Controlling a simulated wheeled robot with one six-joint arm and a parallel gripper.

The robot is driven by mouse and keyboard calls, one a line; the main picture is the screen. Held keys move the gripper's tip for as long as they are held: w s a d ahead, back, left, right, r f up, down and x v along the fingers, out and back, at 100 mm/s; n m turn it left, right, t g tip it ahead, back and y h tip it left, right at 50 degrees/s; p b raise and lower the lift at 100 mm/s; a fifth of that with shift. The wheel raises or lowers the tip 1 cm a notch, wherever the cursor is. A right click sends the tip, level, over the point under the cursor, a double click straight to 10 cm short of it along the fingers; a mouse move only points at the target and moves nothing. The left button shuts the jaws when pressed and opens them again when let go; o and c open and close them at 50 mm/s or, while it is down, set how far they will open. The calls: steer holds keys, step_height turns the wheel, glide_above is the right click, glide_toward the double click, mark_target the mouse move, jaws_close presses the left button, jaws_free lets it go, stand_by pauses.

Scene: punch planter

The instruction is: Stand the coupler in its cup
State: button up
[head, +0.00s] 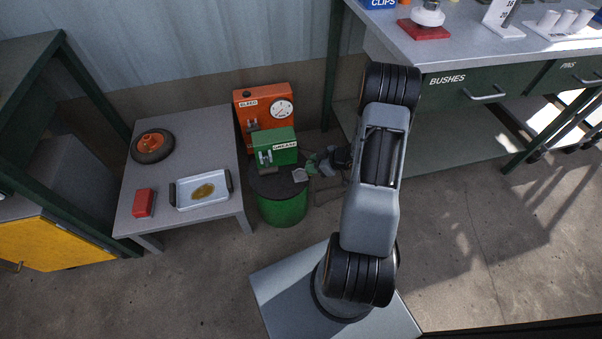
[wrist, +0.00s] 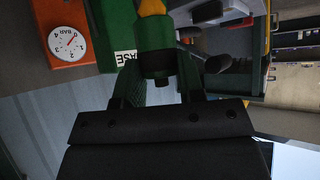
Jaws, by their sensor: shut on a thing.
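My gripper (head: 312,167) is beside the green box marked GREASE (head: 284,147), over the right part of the drum top. In the wrist view, my gripper (wrist: 160,88) is shut on a dark green cylindrical piece with a yellow-orange end, which looks like the coupler (wrist: 154,58). Its yellow end points away from my wrist. In the head view the held piece is too small to make out clearly. Small grey fittings (head: 265,157) sit on the front of the green box; I cannot tell whether one is the cup.
The green drum (head: 283,208) carries the green box. An orange box with a gauge (head: 265,108) stands behind it. The grey table (head: 185,130) at left holds a wheel (head: 153,146), a tray (head: 181,206) and a red block (head: 144,203). A workbench (head: 445,55) stands at right. Floor is clear in front.

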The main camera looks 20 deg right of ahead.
steer(key=w+f+b, duration=0.1)
steer(key=w+f, duration=0.1)
steer(key=w+a+f+b, duration=0.1)
steer(key=w+f, duration=0.1)
steer(key=w+f+b, duration=0.1)
steer(key=w+f, duration=0.1)
steer(key=shift+a+f, duration=0.1)
steer(key=shift+a, duration=0.15)
step_height(320, 180, down, 4)
steer(key=shift+w+r+b, duration=0.15)
steer(key=shift+b, duration=1)
steer(key=shift+r, duration=0.15)
steer(key=o, duration=1)
